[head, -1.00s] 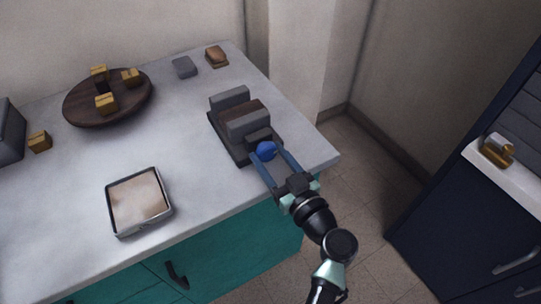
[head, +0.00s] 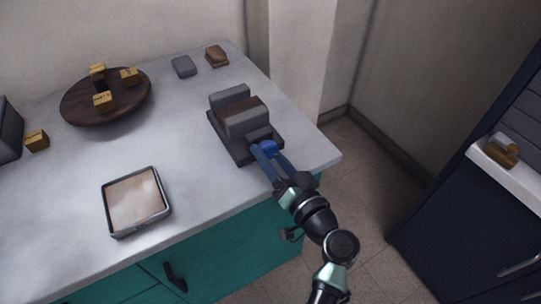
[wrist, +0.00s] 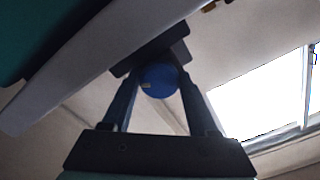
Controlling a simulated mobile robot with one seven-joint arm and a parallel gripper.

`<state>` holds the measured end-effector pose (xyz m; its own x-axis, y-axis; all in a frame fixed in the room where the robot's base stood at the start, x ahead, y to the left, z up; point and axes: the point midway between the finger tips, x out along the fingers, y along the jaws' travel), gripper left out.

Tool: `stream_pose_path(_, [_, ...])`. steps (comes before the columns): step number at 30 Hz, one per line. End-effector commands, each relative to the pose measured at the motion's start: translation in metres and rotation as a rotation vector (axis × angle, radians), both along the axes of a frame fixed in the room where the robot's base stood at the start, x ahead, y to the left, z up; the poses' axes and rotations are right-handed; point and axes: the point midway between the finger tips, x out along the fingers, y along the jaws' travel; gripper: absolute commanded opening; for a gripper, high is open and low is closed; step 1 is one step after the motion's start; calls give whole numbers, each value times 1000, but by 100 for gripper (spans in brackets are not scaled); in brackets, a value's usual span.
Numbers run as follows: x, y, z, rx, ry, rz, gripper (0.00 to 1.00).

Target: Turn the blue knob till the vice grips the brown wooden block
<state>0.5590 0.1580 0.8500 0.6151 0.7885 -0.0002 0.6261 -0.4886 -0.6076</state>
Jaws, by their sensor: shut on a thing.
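The vice (head: 222,143) stands on the worktop near its right edge, with two grey jaws on a dark base. The brown wooden block (head: 240,106) sits between the jaws. Any small gap beside it is too fine to tell. The blue knob (head: 268,146) is at the vice's near end. My gripper (head: 265,151) is shut on the knob, a finger on each side. In the wrist view, the knob (wrist: 158,84) shows a small pale mark at its lower left, between my fingertips; the block is hidden there.
A square tray (head: 107,208) lies front left on the worktop (head: 200,120). A round dark board (head: 125,112) with small yellow boxes is at back left. A grey block (head: 184,66) and a brown item (head: 216,56) lie behind the vice. The worktop left of the vice is clear.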

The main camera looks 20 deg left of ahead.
Motion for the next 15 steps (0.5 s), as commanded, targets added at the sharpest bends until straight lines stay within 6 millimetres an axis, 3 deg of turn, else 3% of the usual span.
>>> stream_pose_path(15, [-1, 0, 1, 290, 373, -1, 4])
